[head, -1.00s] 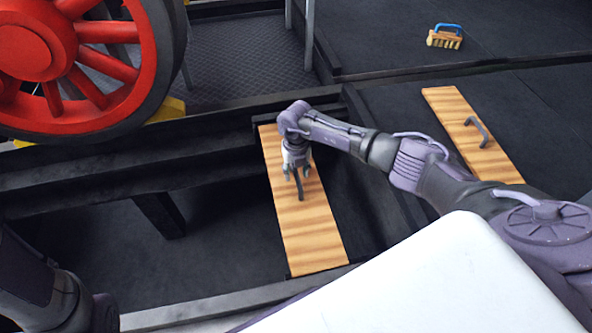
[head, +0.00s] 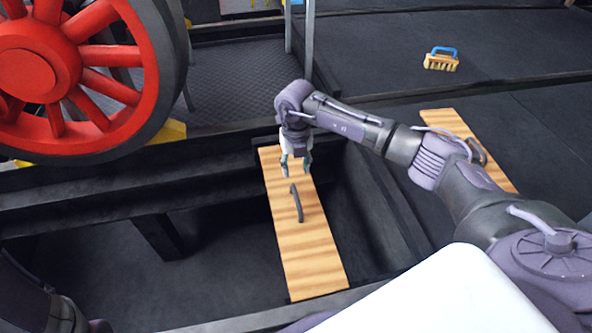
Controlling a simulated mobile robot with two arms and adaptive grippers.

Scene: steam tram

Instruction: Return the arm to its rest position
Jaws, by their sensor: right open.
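My right arm reaches in from the right in the head view. Its gripper (head: 296,172) points down, open and empty, above the far part of a wooden plank (head: 306,256). The plank lies across the dark pit, and its dark handle (head: 296,203) stands clear of the fingers, just nearer to me. My left arm (head: 35,298) shows only in part at the lower left corner, and its gripper is out of view.
A second plank (head: 446,121) with a handle lies on the dark floor at right, partly behind my right arm. A brush (head: 441,62) with a blue handle lies farther back. A large red wheel (head: 35,65) stands at upper left. The open pit (head: 215,240) lies left of the first plank.

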